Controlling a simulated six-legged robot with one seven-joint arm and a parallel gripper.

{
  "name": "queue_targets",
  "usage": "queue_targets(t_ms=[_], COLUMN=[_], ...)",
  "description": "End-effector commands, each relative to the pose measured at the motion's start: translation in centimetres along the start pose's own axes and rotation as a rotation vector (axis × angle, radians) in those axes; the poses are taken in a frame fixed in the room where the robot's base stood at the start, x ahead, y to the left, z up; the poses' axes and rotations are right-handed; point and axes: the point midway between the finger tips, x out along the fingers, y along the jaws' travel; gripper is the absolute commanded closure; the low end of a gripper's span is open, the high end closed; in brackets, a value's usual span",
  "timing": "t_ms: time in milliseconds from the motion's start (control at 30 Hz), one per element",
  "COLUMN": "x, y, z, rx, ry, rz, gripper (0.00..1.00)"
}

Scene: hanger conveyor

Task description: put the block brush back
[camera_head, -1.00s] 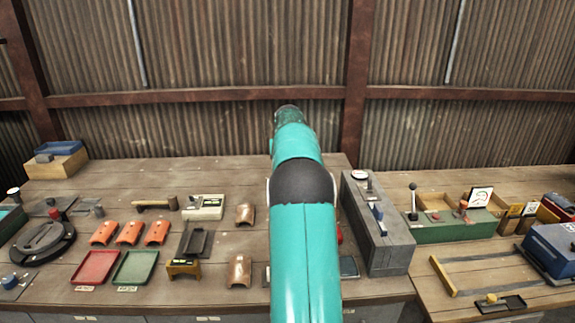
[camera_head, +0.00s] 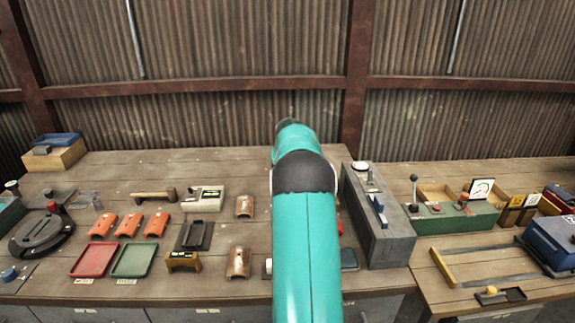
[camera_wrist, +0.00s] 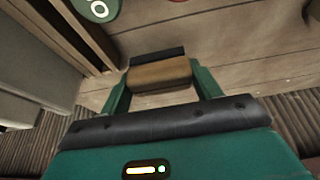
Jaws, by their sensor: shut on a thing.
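The block brush, a brown wooden block (camera_wrist: 160,74) with a dark strip along its far edge, shows in the wrist view between the green fingers of my gripper (camera_wrist: 162,84). My gripper is shut on it. Wooden planks show beyond the brush; I cannot tell whether it touches them. In the head view my teal arm hides the gripper and the brush.
The wooden bench (camera_head: 110,180) holds orange curved pieces (camera_head: 129,225), a red tray (camera_head: 94,259), a green tray (camera_head: 133,260), a black tray (camera_head: 195,236) and a grey box (camera_head: 376,225). The bench's back middle is mostly clear.

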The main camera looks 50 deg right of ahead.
Motion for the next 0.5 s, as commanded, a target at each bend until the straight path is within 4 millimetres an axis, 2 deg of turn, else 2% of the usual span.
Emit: queue_targets(t_ms=[167, 500], x=[0.7, 3.4], y=[-0.1, -0.1], z=[0.2, 1.3], rx=[0.000, -0.001], ry=[0.001, -0.001], rz=[-0.001, 0.000], gripper=[0.62, 0.62])
